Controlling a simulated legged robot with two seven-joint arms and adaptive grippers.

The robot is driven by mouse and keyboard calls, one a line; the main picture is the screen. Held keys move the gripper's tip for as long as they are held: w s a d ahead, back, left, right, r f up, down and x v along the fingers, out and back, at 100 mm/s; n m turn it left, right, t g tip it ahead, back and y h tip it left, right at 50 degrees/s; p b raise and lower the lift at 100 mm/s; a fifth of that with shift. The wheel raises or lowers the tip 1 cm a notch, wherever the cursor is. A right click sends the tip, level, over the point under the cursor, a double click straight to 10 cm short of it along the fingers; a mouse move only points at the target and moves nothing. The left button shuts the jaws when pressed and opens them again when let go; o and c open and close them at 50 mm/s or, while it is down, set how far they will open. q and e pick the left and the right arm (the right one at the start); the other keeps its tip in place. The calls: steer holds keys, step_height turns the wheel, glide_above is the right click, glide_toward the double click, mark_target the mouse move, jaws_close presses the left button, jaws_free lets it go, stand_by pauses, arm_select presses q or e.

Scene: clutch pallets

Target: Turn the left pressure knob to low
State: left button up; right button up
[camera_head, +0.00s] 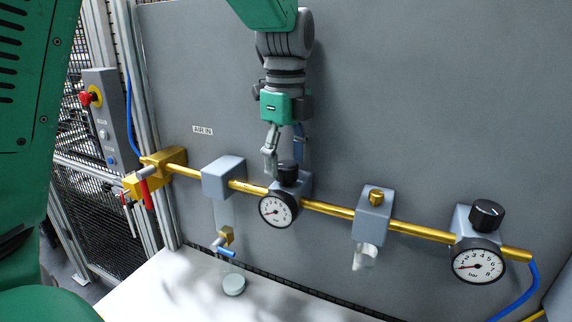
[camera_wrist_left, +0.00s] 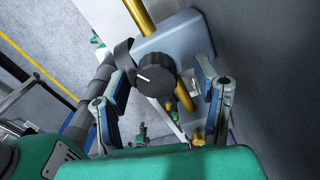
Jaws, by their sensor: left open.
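The left pressure knob (camera_head: 288,173) is black and sits on top of the left regulator block, above a round white gauge (camera_head: 277,208). In the left wrist view the knob (camera_wrist_left: 155,75) shows a short white mark toward its left side. My left gripper (camera_head: 285,162) hangs down from above, with its fingertips around the top of the knob. In the left wrist view my left gripper (camera_wrist_left: 163,75) is open, with a blue-padded finger on each side of the knob and visible gaps. My right gripper is not in view.
A brass pipe (camera_head: 330,209) runs across the grey panel. A second black knob (camera_head: 487,215) and gauge (camera_head: 478,266) are at the right. A yellow valve block (camera_head: 163,170) with a red handle is at the left. A white table (camera_head: 190,290) lies below.

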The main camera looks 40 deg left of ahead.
arm_select(q)
steer(key=shift+s+d+f, duration=0.15)
steer(key=shift+d+f, duration=0.1)
steer(key=shift+f, duration=0.1)
steer(key=shift+s+d+f, duration=0.1)
steer(key=shift+d+f, duration=0.05)
steer(key=shift+d, duration=0.3)
steer(key=shift+a, duration=0.25)
steer(key=c, duration=0.3)
steer(key=shift+a, duration=0.3)
steer(key=c, duration=0.8)
steer(key=shift+d, duration=0.1)
steer(key=shift+c, duration=0.2)
